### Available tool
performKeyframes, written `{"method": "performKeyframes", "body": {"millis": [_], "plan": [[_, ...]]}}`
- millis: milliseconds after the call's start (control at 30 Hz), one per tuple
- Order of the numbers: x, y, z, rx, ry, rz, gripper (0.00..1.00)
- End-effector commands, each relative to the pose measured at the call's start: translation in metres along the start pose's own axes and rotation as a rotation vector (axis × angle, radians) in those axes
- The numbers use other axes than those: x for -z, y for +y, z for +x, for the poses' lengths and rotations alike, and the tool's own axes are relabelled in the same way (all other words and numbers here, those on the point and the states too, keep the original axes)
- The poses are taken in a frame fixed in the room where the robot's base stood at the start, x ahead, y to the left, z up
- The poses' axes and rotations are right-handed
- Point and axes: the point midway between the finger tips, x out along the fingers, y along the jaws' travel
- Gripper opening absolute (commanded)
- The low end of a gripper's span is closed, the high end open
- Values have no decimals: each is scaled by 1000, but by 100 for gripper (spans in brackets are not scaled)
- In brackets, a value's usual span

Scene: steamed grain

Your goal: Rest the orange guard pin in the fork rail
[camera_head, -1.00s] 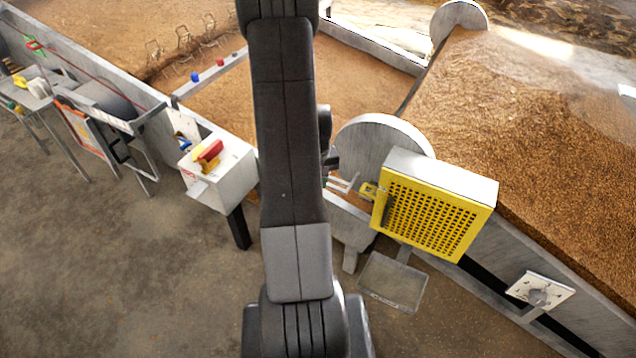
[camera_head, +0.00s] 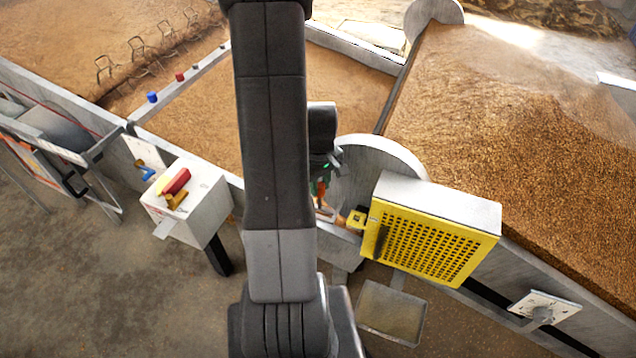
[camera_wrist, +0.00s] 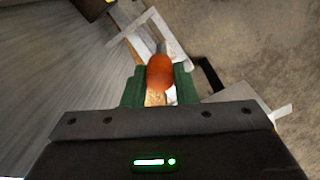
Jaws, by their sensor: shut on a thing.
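My gripper (camera_wrist: 160,88) is shut on the orange guard pin (camera_wrist: 160,73), which stands between its green fingers in the wrist view. In the head view the pin (camera_head: 321,191) shows as a small orange piece below my gripper (camera_head: 320,178), just left of the round metal disc. A pale metal frame (camera_wrist: 168,25), perhaps the fork rail, lies beyond the fingers in the wrist view. A light rail piece (camera_head: 325,214) shows just below the pin in the head view. I cannot tell whether pin and rail touch.
A yellow perforated guard (camera_head: 430,245) on a grey box stands right of my gripper, beside the round disc (camera_head: 385,160). A white control box (camera_head: 192,205) with a red-and-yellow switch stands left. A shallow tray (camera_head: 392,312) is below. Grain beds lie behind.

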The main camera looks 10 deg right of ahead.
Motion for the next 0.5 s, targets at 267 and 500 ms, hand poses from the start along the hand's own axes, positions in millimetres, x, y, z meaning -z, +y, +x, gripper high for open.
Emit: {"method": "performKeyframes", "body": {"millis": [267, 500], "plan": [[0, 0, 9, 0, 0, 0, 4], [0, 0, 21, 0, -1, 1, 4]]}}
